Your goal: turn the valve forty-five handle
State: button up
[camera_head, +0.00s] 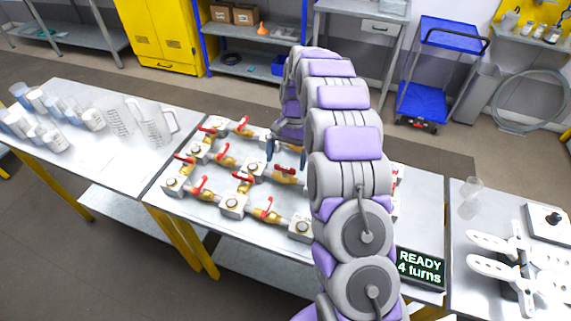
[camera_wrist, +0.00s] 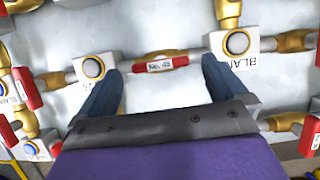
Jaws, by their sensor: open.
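The valve forty-five handle (camera_wrist: 160,65) is a small red lever with a white label reading "No. 45", in the upper middle of the wrist view. It lies along a brass valve body on a pipe between two white blocks with round buttons. My gripper (camera_wrist: 159,68) is open, with one blue-grey finger on each side of the handle in the picture. I cannot tell the height gap between them, and I see no contact. In the head view my gripper (camera_head: 286,152) hangs over the valve panel, and my arm hides the panel's right part.
Several other red-handled valves (camera_head: 200,190) and white blocks (camera_head: 233,204) crowd around. A sign (camera_head: 420,265) reads "READY 4 turns". Cups and jugs (camera_head: 150,120) stand on the left table, and white paddle-like parts (camera_head: 500,245) lie right.

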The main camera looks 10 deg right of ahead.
jog(key=shift+x, duration=1.05)
jog(key=shift+c, duration=0.5)
jog(key=c, duration=0.9)
